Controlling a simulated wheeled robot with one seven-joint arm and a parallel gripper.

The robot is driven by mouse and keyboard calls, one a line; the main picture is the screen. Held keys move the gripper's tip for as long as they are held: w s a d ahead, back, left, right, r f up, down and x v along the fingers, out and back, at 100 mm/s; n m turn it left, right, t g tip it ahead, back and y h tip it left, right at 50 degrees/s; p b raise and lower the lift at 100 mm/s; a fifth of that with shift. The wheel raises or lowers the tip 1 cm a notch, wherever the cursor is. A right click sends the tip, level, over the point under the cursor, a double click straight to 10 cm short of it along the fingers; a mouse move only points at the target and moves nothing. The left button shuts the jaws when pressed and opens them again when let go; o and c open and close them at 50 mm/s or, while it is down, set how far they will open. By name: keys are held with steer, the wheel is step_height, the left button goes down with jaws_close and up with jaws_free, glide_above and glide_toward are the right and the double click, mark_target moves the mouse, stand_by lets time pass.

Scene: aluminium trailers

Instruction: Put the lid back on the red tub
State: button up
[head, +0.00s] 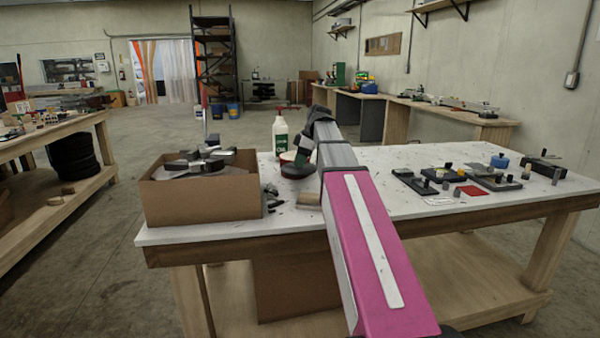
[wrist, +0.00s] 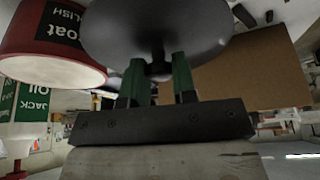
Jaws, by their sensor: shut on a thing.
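The lid (wrist: 157,30) is a dark round disc with a knob, and my gripper (wrist: 158,72) is shut on that knob with its green fingers. In the head view the lid (head: 297,171) is held over the white table, in front of the tub and partly covering it. The red tub (wrist: 20,40), with a dark polish label, is beside the lid at the left of the wrist view. In the head view only a little of the tub (head: 288,156) shows. My gripper (head: 303,152) is small there and partly hidden by my arm. Whether lid and tub touch is unclear.
A cardboard box (head: 200,205) full of dark parts stands left of the lid. An oil jug (head: 280,136) with a red cap stands behind the tub. A small wooden block (head: 309,199) lies nearer. Dark trays (head: 415,181) and small parts are at the table's right.

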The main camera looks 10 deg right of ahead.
steer(key=w+r, duration=0.2)
steer(key=shift+r, duration=0.3)
steer(key=w+d+r, duration=0.1)
steer(key=w+r, duration=0.4)
steer(key=w, duration=0.8)
steer(key=shift+f, duration=3.3)
steer(key=shift+f, duration=0.15)
steer(key=o, duration=1.5)
steer(key=shift+c, duration=0.2)
